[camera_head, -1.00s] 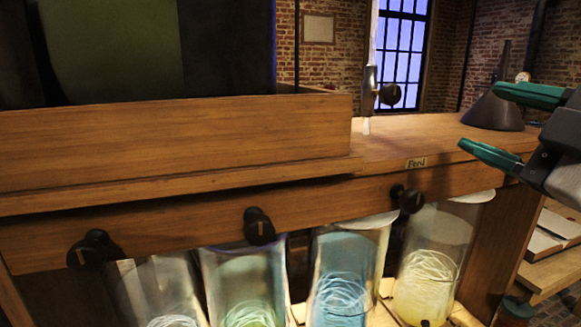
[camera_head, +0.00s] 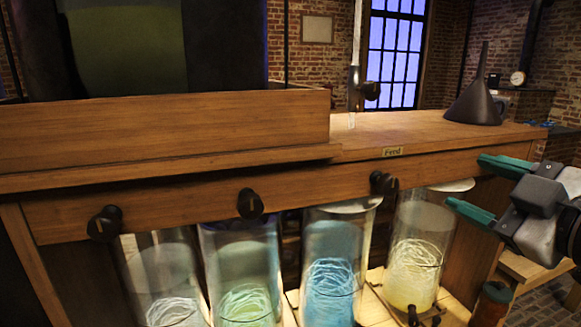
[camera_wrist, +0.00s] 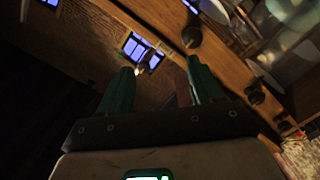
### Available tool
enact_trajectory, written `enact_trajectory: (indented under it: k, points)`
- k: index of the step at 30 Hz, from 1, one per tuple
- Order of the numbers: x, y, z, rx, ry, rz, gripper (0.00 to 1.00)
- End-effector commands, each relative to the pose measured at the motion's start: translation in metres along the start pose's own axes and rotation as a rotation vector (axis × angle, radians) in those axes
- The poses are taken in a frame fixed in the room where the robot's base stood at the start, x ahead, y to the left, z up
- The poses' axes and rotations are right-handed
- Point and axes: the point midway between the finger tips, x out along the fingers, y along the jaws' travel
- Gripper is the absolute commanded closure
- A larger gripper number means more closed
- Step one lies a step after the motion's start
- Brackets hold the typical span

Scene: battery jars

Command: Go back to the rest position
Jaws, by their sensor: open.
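My gripper (camera_head: 478,184) is at the right edge of the head view, in front of the wooden stand's right end. Its two green-tipped fingers are apart, with nothing between them. In the wrist view the fingers (camera_wrist: 160,85) are also spread and empty, with the wooden stand beyond them. Several glass jars stand in a row under the stand's rail, among them a blue jar (camera_head: 331,265) and a yellowish jar (camera_head: 413,255). My gripper is to the right of the yellowish jar and appears apart from it.
The wooden stand (camera_head: 170,190) carries several black knobs, such as one knob (camera_head: 250,203), and a small "Feed" label (camera_head: 392,152). A dark funnel (camera_head: 474,100) stands on its top at the right. A vertical tube with a tap (camera_head: 368,90) stands behind the ledge.

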Motion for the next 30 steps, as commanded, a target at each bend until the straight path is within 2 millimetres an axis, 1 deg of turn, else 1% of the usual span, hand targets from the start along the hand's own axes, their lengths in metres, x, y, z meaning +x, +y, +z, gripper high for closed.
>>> enact_trajectory:
  k: [1, 5, 8, 9, 11, 12, 14, 15, 17, 18, 20, 21, 23, 24, 26, 27, 30]
  points:
    - [0.003, -0.012, 0.013, 0.04, -0.028, -0.021, 0.35]
    - [0.009, -0.046, 0.049, 0.159, -0.114, -0.075, 0.35]
    - [0.009, -0.086, 0.086, 0.277, -0.212, -0.131, 0.35]
    - [0.008, -0.106, 0.103, 0.331, -0.261, -0.158, 0.35]
    - [0.003, -0.139, 0.13, 0.413, -0.344, -0.196, 0.35]
    - [-0.003, -0.16, 0.147, 0.465, -0.402, -0.22, 0.35]
    - [-0.014, -0.193, 0.171, 0.538, -0.49, -0.252, 0.35]
    - [-0.023, -0.214, 0.186, 0.583, -0.55, -0.273, 0.35]
    - [-0.039, -0.246, 0.208, 0.645, -0.644, -0.3, 0.35]
    - [-0.052, -0.266, 0.222, 0.683, -0.707, -0.315, 0.35]
    - [-0.073, -0.296, 0.241, 0.734, -0.807, -0.337, 0.35]
    - [-0.089, -0.316, 0.253, 0.766, -0.874, -0.35, 0.35]
    - [-0.115, -0.343, 0.269, 0.805, -0.975, -0.363, 0.35]
    - [-0.133, -0.359, 0.28, 0.827, -1.043, -0.369, 0.35]
    - [-0.16, -0.381, 0.292, 0.853, -1.137, -0.376, 0.35]
    - [-0.177, -0.392, 0.299, 0.866, -1.194, -0.376, 0.35]
    - [-0.212, -0.413, 0.313, 0.885, -1.31, -0.374, 0.35]
